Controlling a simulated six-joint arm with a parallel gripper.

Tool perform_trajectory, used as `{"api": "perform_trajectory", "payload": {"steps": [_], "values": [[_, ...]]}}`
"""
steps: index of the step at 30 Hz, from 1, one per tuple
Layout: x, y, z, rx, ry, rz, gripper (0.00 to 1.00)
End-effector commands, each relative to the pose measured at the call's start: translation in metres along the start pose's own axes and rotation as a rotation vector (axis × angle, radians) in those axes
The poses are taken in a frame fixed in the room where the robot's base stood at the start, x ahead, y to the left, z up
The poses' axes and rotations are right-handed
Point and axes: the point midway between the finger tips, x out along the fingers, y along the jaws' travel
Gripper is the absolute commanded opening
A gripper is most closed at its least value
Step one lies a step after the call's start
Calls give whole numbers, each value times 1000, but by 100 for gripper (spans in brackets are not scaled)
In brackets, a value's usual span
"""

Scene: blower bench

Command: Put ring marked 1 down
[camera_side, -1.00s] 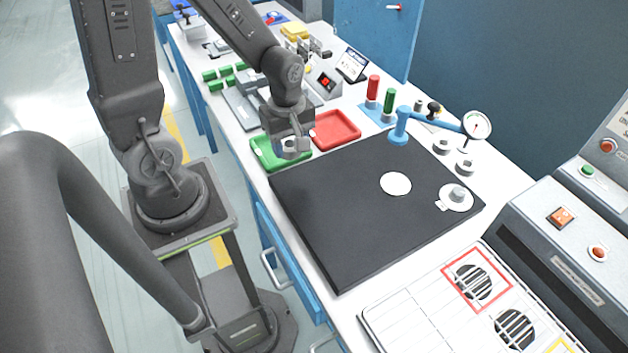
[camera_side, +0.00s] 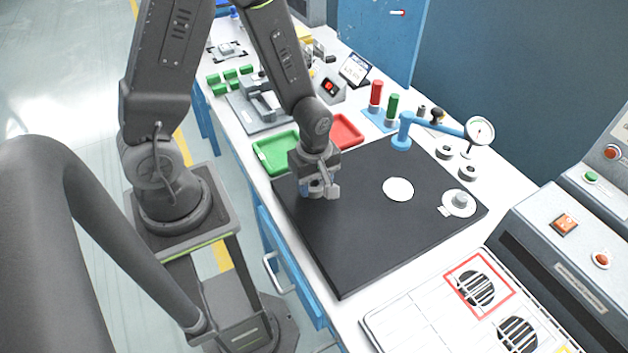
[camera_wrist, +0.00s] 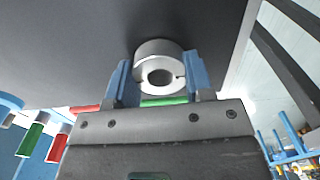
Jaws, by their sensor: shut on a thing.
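My gripper (camera_side: 319,188) is over the left corner of the black mat (camera_side: 345,240). In the wrist view, its blue fingers (camera_wrist: 160,82) are shut on a light grey metal ring (camera_wrist: 158,48) with a round hole and a slot in its side. I see no number on this ring. The gripper mostly hides the ring in the side view. I cannot tell whether the ring touches the mat.
A green tray (camera_side: 262,157) and a red tray (camera_side: 352,128) stand behind the gripper. A white disc (camera_side: 398,190) and a pale plate with a grey hub (camera_side: 459,203) lie on the mat's right part. The mat's front is clear.

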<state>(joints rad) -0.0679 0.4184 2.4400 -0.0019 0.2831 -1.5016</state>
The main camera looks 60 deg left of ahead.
Motion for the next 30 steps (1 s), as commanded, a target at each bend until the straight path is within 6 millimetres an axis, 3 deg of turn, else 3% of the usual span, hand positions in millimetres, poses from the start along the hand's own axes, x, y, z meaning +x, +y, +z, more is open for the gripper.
{"api": "perform_trajectory", "payload": {"steps": [5, 6, 13, 23, 30], "values": [[3, 0, 0, 0, 0, -1, 19], [3, 0, 0, 0, 0, -1, 51], [3, 0, 0, 0, 0, -1, 73], [-1, 0, 0, 0, 0, 1, 73], [-32, 1, 0, 0, 0, 7, 73]]}}
